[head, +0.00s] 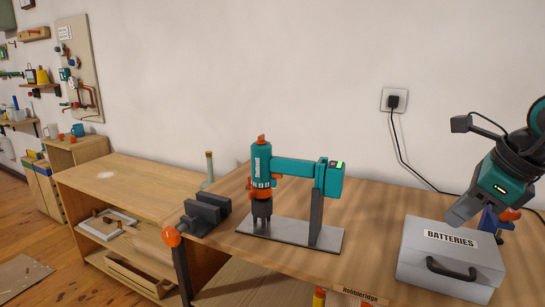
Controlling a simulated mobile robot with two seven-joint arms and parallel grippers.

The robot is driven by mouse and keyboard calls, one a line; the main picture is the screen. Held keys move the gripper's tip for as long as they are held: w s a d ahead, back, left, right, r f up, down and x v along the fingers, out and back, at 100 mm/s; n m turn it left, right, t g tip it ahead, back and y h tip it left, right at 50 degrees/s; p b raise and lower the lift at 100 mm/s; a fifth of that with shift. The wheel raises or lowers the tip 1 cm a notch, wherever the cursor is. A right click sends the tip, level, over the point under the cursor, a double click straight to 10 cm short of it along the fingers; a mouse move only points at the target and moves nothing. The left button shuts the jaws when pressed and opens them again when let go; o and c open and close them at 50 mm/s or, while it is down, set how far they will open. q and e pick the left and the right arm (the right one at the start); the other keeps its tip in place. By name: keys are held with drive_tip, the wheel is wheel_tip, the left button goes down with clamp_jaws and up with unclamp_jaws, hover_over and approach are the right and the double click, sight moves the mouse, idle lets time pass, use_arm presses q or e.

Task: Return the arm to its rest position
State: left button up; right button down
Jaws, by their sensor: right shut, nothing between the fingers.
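My right arm comes in from the right edge, and its gripper (461,212) points down and to the left. The gripper is shut and holds nothing. It is at the back edge of the grey box labelled "BATTERIES" (440,271) in the picture; I cannot tell whether it touches the box. My left gripper is not in view.
On the wooden workbench (377,222) stand a teal drill-like machine on a grey plate (290,233), a dark vise (204,215) and a blue and orange tool (497,222). A cable runs from the wall socket (394,99) behind the box. Low shelves (120,188) stand left.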

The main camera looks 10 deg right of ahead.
drive_tip(key=w+a+f+m+t+y+p, duration=0.25)
drive_tip(key=a+f+m+y, duration=0.35)
drive_tip(key=a, duration=0.3)
drive_tip(key=w+a+f+m+t+y+p, duration=0.1)
drive_tip(key=w+a+f+m+t+y, duration=0.15)
drive_tip(key=a+m+y, duration=0.4)
use_arm(q)
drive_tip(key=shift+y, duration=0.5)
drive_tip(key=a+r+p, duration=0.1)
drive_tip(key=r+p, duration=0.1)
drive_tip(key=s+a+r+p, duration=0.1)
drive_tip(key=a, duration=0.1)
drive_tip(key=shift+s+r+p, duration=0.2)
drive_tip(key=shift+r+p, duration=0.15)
drive_tip(key=shift+p, duration=0.05)
use_arm(e)
drive_tip(key=s+a+f+m+h, duration=0.3)
drive_tip(key=s+f+m+h, duration=0.3)
drive_tip(key=f+m, duration=0.5)
drive_tip(key=s+a+f+m+h, duration=0.4)
drive_tip(key=f+m, duration=0.7)
drive_tip(key=m, duration=0.6)
drive_tip(key=s+h, duration=0.2)
drive_tip(key=shift+s+t, duration=0.4)
drive_tip(key=shift+a, duration=0.1)
